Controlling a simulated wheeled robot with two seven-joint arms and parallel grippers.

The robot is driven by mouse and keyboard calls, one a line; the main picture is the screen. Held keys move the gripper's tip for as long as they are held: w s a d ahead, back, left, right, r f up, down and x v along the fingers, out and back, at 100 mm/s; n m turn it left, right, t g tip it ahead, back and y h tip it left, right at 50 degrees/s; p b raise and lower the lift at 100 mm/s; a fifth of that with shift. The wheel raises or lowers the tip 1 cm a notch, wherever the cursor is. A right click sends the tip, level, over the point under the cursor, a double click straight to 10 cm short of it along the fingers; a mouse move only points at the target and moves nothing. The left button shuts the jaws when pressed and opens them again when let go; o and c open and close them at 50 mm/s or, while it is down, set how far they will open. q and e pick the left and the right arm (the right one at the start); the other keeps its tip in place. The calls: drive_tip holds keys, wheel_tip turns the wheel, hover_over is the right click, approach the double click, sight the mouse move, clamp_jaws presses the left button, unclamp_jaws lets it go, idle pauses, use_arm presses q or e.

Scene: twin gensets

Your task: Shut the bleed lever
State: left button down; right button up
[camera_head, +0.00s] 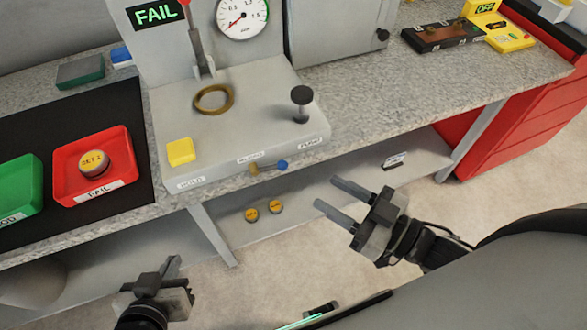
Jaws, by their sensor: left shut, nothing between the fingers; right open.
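The bleed lever (270,167) is on the front face of the grey test stand (228,125), under a small label that looks like "BLEED". It has a brass body at left and a blue knob (282,164) at its right end, and lies roughly level. My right gripper (325,194) is open and empty, to the right of and below the lever in the picture, its fingers pointing left and apart from it. My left gripper (175,264) is shut and empty at the lower left, away from the stand.
The stand carries a yellow block (181,151), a brass ring (214,98), a black knob (301,103), a gauge (242,15) and a FAIL display (156,13). A red tray (122,155) holds a round part. Two yellow-topped discs (263,210) lie on the lower shelf. A red cabinet (520,115) stands right.

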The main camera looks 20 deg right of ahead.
sight(269, 167)
drive_tip(key=x, duration=0.9)
drive_tip(key=shift+f, duration=0.1)
clamp_jaws()
drive_tip(key=shift+f, duration=0.1)
